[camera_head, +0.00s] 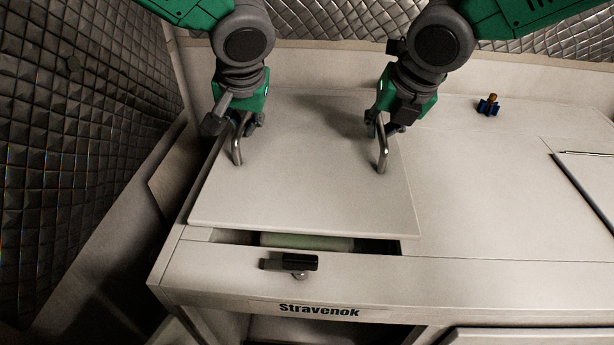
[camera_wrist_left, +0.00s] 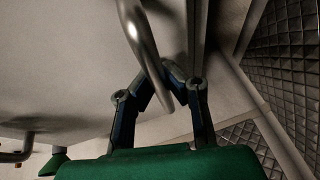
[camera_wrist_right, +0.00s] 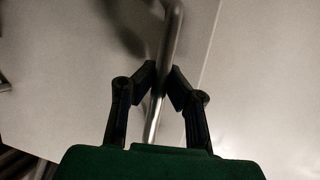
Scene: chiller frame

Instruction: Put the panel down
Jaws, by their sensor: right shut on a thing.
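The pale square panel (camera_head: 305,190) is over the recess at the left of the worktop, slightly askew; I cannot tell whether it touches the frame. It has two bent metal handles. My right gripper (camera_head: 384,124) is shut on the right handle (camera_head: 383,155), which runs between its fingers in the right wrist view (camera_wrist_right: 160,80). My left gripper (camera_head: 246,124) is at the left handle (camera_head: 237,152). In the left wrist view its fingers (camera_wrist_left: 160,72) are close together at the bar (camera_wrist_left: 143,45), but their grip on it is unclear.
A dark gap with a pale green thing (camera_head: 306,242) shows at the panel's front edge. A black latch (camera_head: 290,263) sits on the front ledge. A small blue and orange object (camera_head: 488,105) stands at the back right. The worktop right of the panel is mostly clear.

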